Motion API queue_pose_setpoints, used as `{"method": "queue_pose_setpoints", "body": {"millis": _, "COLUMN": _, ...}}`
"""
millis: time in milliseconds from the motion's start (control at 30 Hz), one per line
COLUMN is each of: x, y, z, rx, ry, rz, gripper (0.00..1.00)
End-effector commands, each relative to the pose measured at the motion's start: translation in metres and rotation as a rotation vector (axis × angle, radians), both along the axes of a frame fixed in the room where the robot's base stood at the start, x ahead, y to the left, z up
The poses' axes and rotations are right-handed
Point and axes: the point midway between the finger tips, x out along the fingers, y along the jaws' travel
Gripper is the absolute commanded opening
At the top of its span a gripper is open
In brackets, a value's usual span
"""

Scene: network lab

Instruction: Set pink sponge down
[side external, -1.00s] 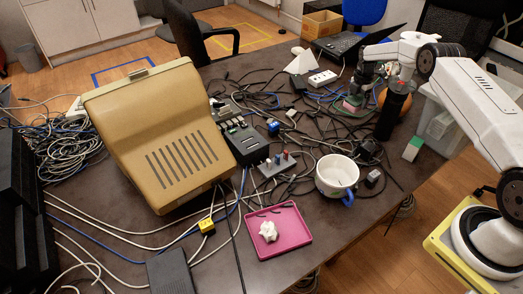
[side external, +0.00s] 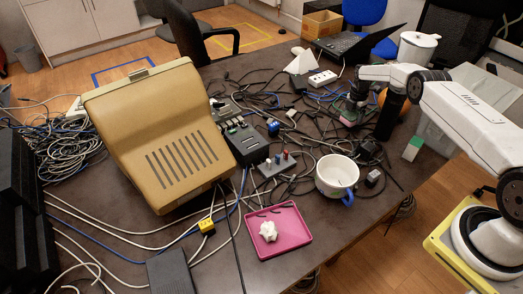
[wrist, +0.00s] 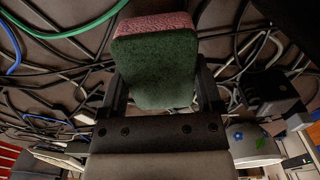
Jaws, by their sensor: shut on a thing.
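The pink sponge (wrist: 155,22) shows in the wrist view as a block with a pink layer and a broad dark green face (wrist: 155,70). My gripper (wrist: 160,82) is shut on it, with one dark finger at each side. In the side external view my gripper (side external: 352,106) is low over the cable-strewn far right part of the table, and the sponge (side external: 348,116) is small and partly hidden at its tips. I cannot tell whether the sponge touches the cables or the table.
Tangled cables (side external: 290,110) surround the sponge. An orange round object (side external: 383,97) is close to the arm. A white mug (side external: 337,174), a pink tray (side external: 291,240) with a white lump, a laptop (side external: 350,42) and a beige monitor (side external: 160,135) stand around. The table's right edge is near.

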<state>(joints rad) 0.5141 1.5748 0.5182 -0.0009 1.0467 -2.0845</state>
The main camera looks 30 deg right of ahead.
Motion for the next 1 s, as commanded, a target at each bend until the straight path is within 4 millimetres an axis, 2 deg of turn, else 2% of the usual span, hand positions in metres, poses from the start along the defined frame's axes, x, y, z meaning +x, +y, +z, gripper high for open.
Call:
{"method": "queue_pose_setpoints", "body": {"millis": 300, "x": 0.0, "y": 0.0, "z": -0.021, "rx": 0.0, "ry": 0.0, "rz": 0.0, "gripper": 0.3}}
{"method": "queue_pose_setpoints", "body": {"millis": 967, "x": 0.0, "y": 0.0, "z": -0.027, "rx": 0.0, "ry": 0.001, "rz": 0.0, "gripper": 0.3}}
{"method": "queue_pose_setpoints", "body": {"millis": 1000, "x": 0.0, "y": 0.0, "z": -0.027, "rx": 0.0, "ry": 0.001, "rz": 0.0, "gripper": 0.9}}
